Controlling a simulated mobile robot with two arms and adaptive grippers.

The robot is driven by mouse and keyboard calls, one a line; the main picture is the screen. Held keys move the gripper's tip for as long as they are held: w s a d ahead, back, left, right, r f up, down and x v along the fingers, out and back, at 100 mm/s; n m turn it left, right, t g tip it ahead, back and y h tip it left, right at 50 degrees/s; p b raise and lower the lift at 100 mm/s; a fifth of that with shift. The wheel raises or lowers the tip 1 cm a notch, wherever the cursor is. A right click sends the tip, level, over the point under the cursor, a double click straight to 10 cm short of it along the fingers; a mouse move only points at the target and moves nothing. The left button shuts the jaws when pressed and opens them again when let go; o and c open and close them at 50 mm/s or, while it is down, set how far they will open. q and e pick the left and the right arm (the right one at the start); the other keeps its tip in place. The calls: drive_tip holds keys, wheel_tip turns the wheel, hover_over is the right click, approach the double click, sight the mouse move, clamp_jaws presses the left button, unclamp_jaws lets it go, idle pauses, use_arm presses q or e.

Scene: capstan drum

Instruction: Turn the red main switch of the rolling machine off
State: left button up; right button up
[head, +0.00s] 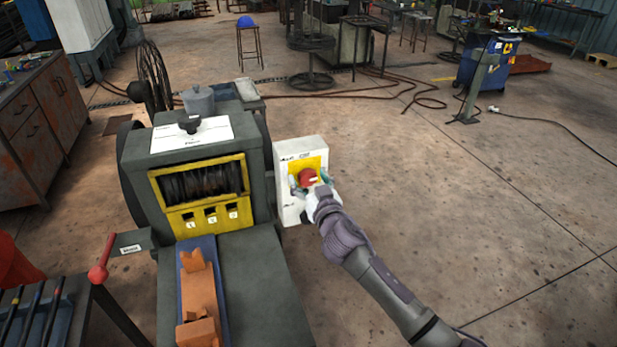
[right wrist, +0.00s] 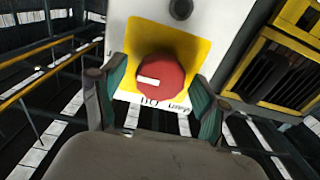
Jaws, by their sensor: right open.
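The red main switch (head: 307,177) is a round knob on a yellow plate, on a white box at the right side of the grey rolling machine (head: 190,143). In the right wrist view the red knob (right wrist: 160,77) shows a white mark pointing left in the picture, with upside-down lettering below it. My right gripper (head: 311,184) is at the switch. Its green-padded fingers (right wrist: 158,84) are open, one on each side of the knob; whether they touch it I cannot tell. My left gripper is not in view.
A red-knobbed lever (head: 98,273) stands at the machine's left. A blue tray (head: 211,255) with orange pieces lies in front of the rollers.

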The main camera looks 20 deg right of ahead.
drive_tip(key=shift+w, duration=0.1)
drive_tip(key=c, duration=1.2)
drive_tip(key=shift+n, duration=0.3)
drive_tip(key=n, duration=0.9)
drive_tip(key=shift+p, duration=0.3)
drive_tip(key=n, duration=0.4)
drive_tip(key=shift+f+n+p, duration=0.15)
drive_tip(key=shift+n+p, duration=0.4)
drive_tip(key=shift+n, duration=1.55)
